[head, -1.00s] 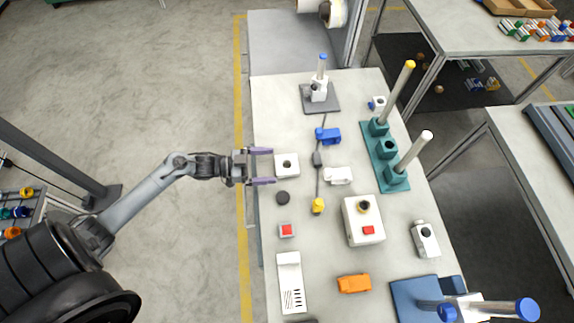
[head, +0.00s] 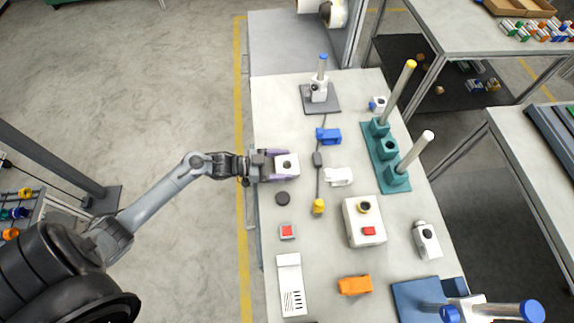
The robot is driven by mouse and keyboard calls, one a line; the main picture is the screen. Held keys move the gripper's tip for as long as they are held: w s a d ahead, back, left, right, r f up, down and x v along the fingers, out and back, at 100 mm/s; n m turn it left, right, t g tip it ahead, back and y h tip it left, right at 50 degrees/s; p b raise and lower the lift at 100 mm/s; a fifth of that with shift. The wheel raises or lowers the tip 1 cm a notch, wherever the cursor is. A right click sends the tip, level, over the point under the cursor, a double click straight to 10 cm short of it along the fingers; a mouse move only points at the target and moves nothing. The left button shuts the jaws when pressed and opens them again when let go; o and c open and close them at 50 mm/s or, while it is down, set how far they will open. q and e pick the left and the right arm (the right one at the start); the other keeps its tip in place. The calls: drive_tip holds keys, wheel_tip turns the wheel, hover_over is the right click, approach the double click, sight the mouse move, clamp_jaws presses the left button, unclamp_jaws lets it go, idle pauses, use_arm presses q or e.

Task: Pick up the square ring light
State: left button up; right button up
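The square ring light (head: 293,172) is a small white square block with a dark round hole, at the left edge of the white table in the head view. My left gripper (head: 284,166) reaches in from the left, with one purple finger along the far side of the ring light and one along its near side. The fingers are very close to its sides; I cannot tell whether they touch. The ring light appears to rest on the table. My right gripper is not in view.
A white piece (head: 339,176), a blue piece (head: 328,135) and a teal stand (head: 392,178) are further right.

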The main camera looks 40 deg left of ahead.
use_arm(q)
drive_tip(key=c, duration=0.4)
drive_tip(key=shift+r, duration=0.1)
